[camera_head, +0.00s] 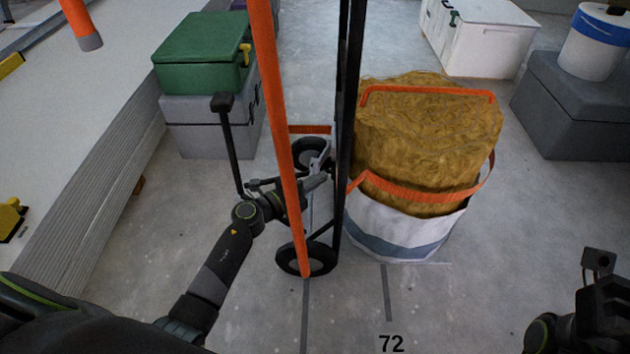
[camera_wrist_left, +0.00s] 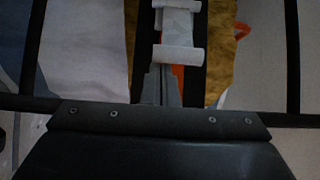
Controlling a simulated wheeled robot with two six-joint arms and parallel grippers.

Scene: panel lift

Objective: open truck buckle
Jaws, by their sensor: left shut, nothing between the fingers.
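The hand truck (camera_head: 343,130) stands upright in the middle of the head view, with black rails and dark wheels. A short orange strap (camera_head: 310,129) crosses it. A pale grey buckle (camera_head: 319,158) sits between the rails below the strap; in the left wrist view the buckle (camera_wrist_left: 178,52) is straight ahead, with orange strap behind it. My left gripper (camera_head: 318,181) is shut and empty, just below the buckle; its fingers (camera_wrist_left: 162,86) point at the buckle's lower end. Whether they touch is unclear. My right wrist (camera_head: 598,290) is at the lower right; its fingers cannot be made out.
An orange bar (camera_head: 280,130) passes in front of the truck and partly hides my left wrist. A white bag (camera_head: 400,232) of brown material with orange straps stands close right. A green case (camera_head: 203,52) on a grey box is behind left.

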